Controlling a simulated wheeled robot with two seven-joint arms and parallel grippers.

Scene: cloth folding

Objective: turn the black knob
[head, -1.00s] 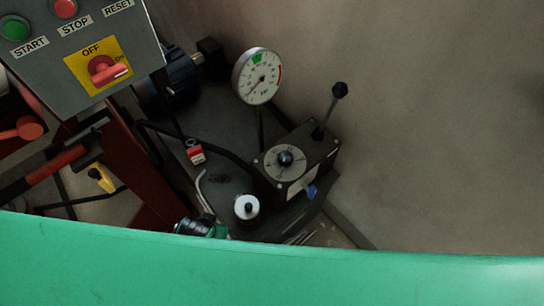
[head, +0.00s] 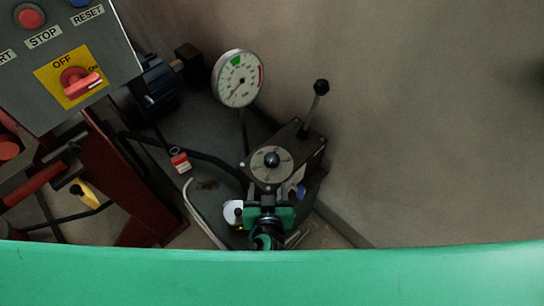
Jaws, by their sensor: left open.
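The black knob (head: 272,160) sits at the centre of a round silver dial on top of a dark box. My left gripper (head: 269,198) is open just below the dial in the head view, in front of the near side of the box. Its fingers are apart from the knob, with nothing seen between them. My right gripper is not in view.
A pressure gauge (head: 238,78) stands behind the box, and a black-knobbed lever (head: 320,88) rises at its right. A grey control panel (head: 68,62) with a red switch is at upper left. A red padlock (head: 180,160) hangs to the left. A green surface (head: 270,278) crosses the bottom.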

